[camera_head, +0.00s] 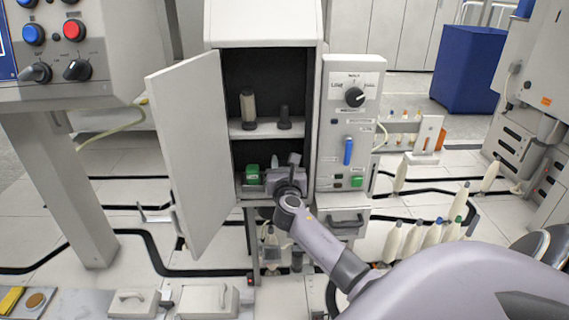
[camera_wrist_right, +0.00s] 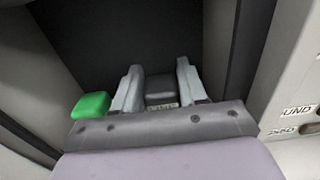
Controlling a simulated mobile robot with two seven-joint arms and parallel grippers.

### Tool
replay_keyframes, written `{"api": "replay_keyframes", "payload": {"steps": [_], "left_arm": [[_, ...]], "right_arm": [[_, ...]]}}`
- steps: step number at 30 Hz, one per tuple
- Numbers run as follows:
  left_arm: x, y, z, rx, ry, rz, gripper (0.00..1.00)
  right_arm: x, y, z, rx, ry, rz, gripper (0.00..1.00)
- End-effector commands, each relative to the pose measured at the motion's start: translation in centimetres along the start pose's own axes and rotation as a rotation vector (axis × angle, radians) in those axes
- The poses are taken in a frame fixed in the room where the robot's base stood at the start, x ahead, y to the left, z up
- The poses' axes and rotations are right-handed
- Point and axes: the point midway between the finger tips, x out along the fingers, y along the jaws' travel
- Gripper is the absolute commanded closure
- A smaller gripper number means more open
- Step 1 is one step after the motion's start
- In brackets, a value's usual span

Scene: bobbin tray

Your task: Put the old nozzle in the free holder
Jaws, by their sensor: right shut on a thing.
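An open cabinet (camera_head: 309,110) stands in the middle of the head view. My right gripper (camera_head: 284,164) reaches into its lower compartment. In the right wrist view the gripper (camera_wrist_right: 158,88) is shut on a dark grey block-like thing with a pale label, apparently the old nozzle (camera_wrist_right: 160,88). The arm hides most of it in the head view. A green block (camera_head: 252,174) is left of the gripper; it also shows in the wrist view (camera_wrist_right: 90,106). I cannot tell which is a holder. My left gripper is out of view.
The cabinet door (camera_head: 188,150) stands open to the left. The shelf board (camera_head: 262,130) lies above my gripper. A control panel (camera_head: 352,125) with a knob is close on the right. Several pale bobbins (camera_head: 412,238) stand at the lower right.

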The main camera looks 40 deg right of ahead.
Motion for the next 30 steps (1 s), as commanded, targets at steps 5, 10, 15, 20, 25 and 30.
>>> {"api": "replay_keyframes", "payload": {"steps": [5, 10, 15, 20, 25, 30], "left_arm": [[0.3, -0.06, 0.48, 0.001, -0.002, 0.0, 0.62], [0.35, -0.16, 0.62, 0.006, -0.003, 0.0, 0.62], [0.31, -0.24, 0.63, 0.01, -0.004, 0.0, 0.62], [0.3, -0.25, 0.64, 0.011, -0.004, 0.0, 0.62], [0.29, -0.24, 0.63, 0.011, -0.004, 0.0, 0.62], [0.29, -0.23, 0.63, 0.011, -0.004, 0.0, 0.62]], "right_arm": [[0.0, -0.01, -0.67, 0.0, 0.0, 0.0, 0.88], [0.0, -0.01, -0.86, 0.0, 0.0, 0.0, 0.88], [0.0, -0.01, -0.82, 0.0, 0.0, 0.0, 0.88], [0.0, -0.01, -0.81, 0.0, 0.0, 0.0, 0.88], [0.0, 0.0, -0.81, 0.0, 0.0, 0.0, 0.28], [0.0, 0.0, -0.81, 0.0, 0.0, 0.0, 0.28]]}}
